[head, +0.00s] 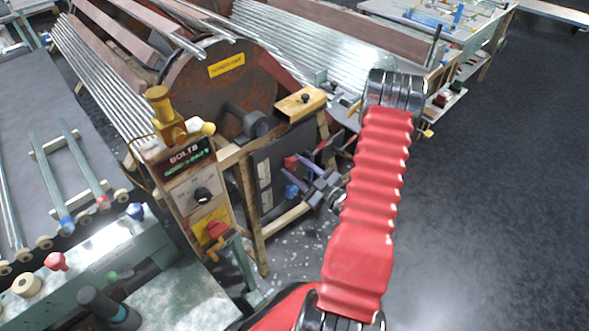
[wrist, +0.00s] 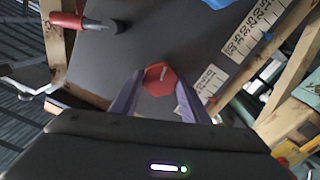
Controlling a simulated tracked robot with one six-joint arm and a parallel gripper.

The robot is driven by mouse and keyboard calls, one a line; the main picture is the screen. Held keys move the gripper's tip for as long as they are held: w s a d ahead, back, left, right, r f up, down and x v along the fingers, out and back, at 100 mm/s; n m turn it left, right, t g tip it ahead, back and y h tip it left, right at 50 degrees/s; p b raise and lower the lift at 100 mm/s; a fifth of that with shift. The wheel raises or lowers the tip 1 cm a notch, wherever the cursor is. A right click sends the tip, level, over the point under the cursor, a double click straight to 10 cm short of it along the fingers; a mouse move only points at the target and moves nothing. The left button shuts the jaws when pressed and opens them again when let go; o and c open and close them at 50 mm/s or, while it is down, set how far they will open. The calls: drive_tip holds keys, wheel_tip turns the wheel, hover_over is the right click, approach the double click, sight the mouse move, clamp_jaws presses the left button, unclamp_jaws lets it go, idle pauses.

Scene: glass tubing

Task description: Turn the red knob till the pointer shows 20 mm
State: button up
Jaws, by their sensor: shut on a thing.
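The red knob (wrist: 159,79) sits on a dark grey panel in the wrist view, with a short white mark on its face. My gripper (wrist: 160,83) is shut on it, with one purple finger on each side. In the head view my gripper (head: 293,174) is at the dark panel under the drum, its purple fingers pointing left. A number scale (wrist: 210,84) is right of the knob, and a longer one (wrist: 254,28) is further up right.
A red-handled part (wrist: 68,21) sticks out at the panel's upper left. Wooden frame bars (wrist: 290,72) stand close on the right. In the head view a control box (head: 192,190) with a black knob and another red knob (head: 216,229) stands left. Dark floor (head: 480,200) is clear at right.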

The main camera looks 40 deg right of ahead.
drive_tip(key=shift+d+f+m, duration=0.15)
drive_tip(key=shift+f+m, duration=0.05)
drive_tip(key=shift+m, duration=1.4)
drive_tip(key=o, duration=1.1)
drive_tip(key=shift+r, duration=0.1)
drive_tip(key=shift+c, duration=0.2)
drive_tip(key=shift+s, duration=0.15)
drive_tip(key=s, duration=1.3)
drive_tip(key=shift+s, duration=0.25)
drive_tip(key=shift+d, duration=0.1)
